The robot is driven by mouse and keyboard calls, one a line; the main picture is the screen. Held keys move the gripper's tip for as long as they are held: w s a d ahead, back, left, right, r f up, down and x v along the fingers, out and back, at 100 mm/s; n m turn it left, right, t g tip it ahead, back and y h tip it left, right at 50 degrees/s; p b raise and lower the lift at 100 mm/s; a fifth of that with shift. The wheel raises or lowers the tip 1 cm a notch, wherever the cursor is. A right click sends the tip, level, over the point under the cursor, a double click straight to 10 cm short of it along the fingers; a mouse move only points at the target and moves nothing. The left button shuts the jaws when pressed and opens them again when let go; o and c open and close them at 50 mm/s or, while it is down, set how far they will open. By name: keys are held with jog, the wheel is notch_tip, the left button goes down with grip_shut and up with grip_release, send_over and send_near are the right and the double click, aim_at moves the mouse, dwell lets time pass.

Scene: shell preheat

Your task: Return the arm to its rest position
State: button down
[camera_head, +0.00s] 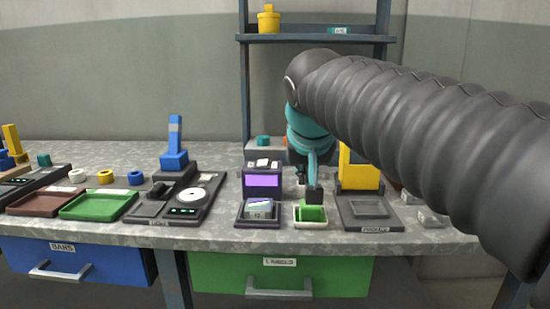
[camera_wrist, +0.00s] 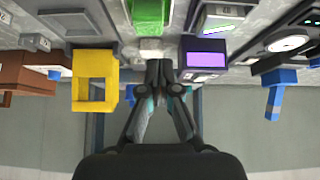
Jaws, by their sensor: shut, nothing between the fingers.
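My gripper (camera_head: 314,192) points down over the bench in the head view, and its dark fingertips are close to the white tray (camera_head: 297,222) with a green piece (camera_head: 312,214) in it. My grey ribbed arm reaches in from the right. In the wrist view, which looks upside down, my gripper (camera_wrist: 159,66) has its fingertips together with nothing between them. The green piece (camera_wrist: 148,14) shows beyond the tips there. I cannot tell whether the fingertips touch the tray or the piece.
A purple-screened device (camera_head: 262,180) stands left of my gripper; a yellow machine (camera_head: 358,172) stands right, partly behind my arm. A shelf frame (camera_head: 246,90) rises behind. Red (camera_head: 38,203) and green (camera_head: 98,204) trays lie left. Blue (camera_head: 75,262) and green (camera_head: 225,273) drawers are below.

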jog(key=s+d+f+g, duration=0.1)
jog(key=s+d+f, duration=0.4)
jog(key=s+f, duration=0.5)
jog(key=s+d+f+g, duration=0.1)
jog(key=s+d+f, duration=0.4)
jog(key=s+f, duration=0.5)
notch_tip(320, 180, down, 2)
jog(key=shift+d+f, duration=0.1)
jog(key=shift+d, duration=0.05)
